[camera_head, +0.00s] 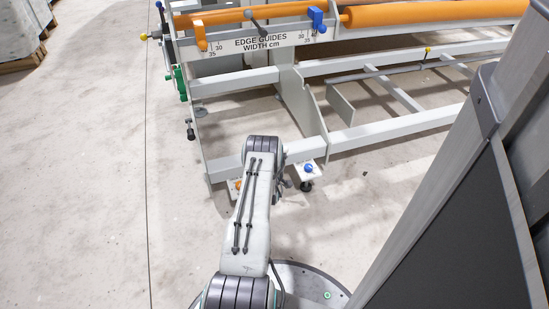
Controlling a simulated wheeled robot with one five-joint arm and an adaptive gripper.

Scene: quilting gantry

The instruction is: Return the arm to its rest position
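My arm (247,215) rises from my round base (328,281) at the bottom and reaches forward toward the quilting gantry (383,137). Its long pale upper link ends in a dark ribbed elbow (262,146) near the gantry's lower frame. Beyond the elbow the arm bends down, and only a small part shows at its right side. My gripper is mostly hidden behind the arm there; its fingers cannot be made out. I see nothing held.
The gantry carries orange rollers (432,13), an orange guide (200,36) and a blue guide (317,19). A foot with a blue knob (308,169) stands close right of the elbow. Pale floor (95,190) is open at left. Grey stacks (20,30) stand far left.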

